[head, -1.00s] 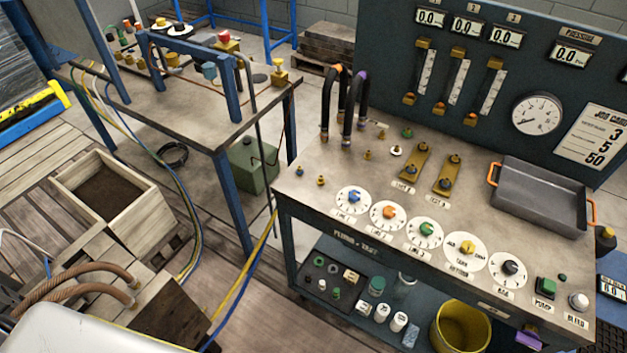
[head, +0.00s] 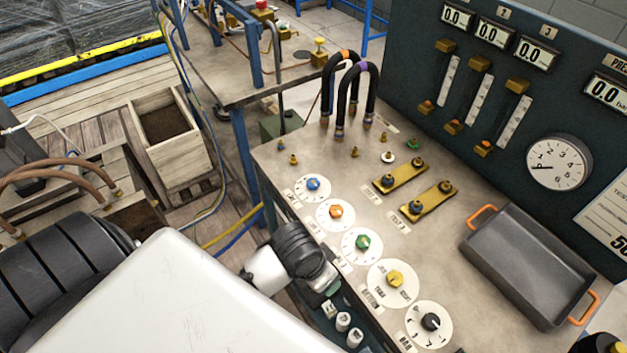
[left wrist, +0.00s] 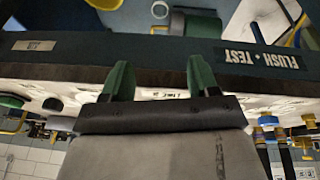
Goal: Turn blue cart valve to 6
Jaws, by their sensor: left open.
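The blue valve knob (head: 313,184) sits on a white round dial at the left end of a row of valves on the cart top (head: 300,150). Its pointer and the dial's numbers are too small to read. My left gripper (head: 330,284) is at the cart's front edge, nearer the camera than the blue valve and apart from it. In the left wrist view its two green fingers (left wrist: 159,80) are open with nothing held, facing the cart's front edge. My right gripper is not in view.
Orange (head: 336,211), green (head: 362,242), yellow (head: 395,279) and black (head: 431,322) knobs follow in the row. Two black hoses (head: 352,95) arch behind the blue valve. A grey tray (head: 525,270) stands at the right. A gauge panel (head: 420,60) rises behind.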

